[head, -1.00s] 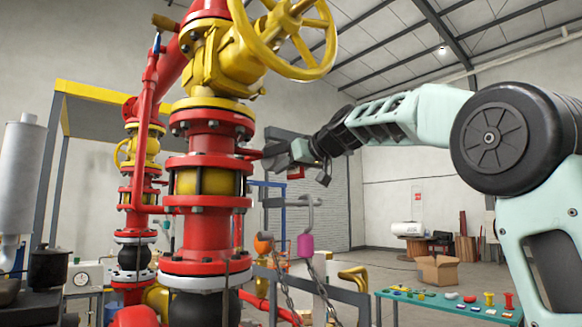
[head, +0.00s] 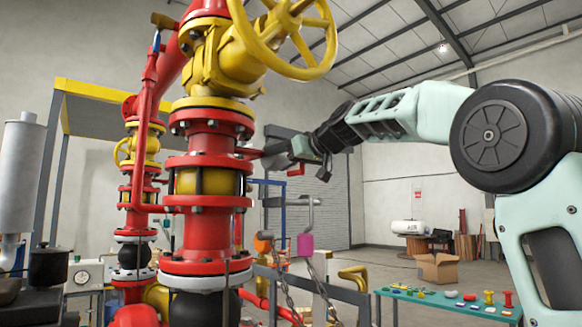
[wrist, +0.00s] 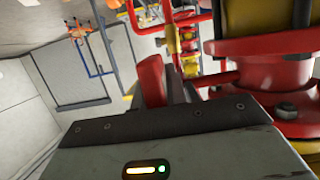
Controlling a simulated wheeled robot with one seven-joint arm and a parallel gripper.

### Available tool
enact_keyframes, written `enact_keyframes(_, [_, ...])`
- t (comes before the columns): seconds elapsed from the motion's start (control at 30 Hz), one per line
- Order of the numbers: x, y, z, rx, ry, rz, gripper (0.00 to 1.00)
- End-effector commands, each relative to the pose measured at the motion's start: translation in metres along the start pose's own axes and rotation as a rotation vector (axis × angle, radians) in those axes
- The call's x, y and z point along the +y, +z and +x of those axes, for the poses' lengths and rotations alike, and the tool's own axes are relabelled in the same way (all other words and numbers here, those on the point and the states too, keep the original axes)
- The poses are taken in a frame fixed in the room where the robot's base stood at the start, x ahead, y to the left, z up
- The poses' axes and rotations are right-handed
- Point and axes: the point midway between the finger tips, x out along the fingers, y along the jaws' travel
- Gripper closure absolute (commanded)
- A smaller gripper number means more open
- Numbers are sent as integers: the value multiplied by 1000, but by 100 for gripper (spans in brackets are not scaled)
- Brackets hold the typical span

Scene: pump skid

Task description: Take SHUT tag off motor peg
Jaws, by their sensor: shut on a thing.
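My gripper (head: 287,151) is at the end of the outstretched arm, just right of the red flanged pipe in the head view. Its jaws are shut on a small red piece, which I take for the SHUT tag (wrist: 150,80). In the wrist view this red piece stands up beyond the dark edge of the gripper. In the head view a bit of red (head: 297,171) shows just below the gripper. I cannot read any lettering on it. I cannot make out the motor peg in either view.
The red flanged pipe (head: 207,230) with a yellow handwheel (head: 328,42) above stands close left of my gripper. A grey hook (head: 311,212), a pink block (head: 305,244) and chains hang below it. A teal table (head: 445,304) with small parts stands at lower right.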

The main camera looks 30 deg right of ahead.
Motion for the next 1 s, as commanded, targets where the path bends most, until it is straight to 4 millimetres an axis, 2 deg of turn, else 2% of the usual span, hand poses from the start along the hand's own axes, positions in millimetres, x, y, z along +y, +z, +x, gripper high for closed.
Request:
enact_keyframes(0.47, [2,-2,-1,0,1,1,100])
enact_keyframes(1.0, [28,-4,-1,1,2,0,100])
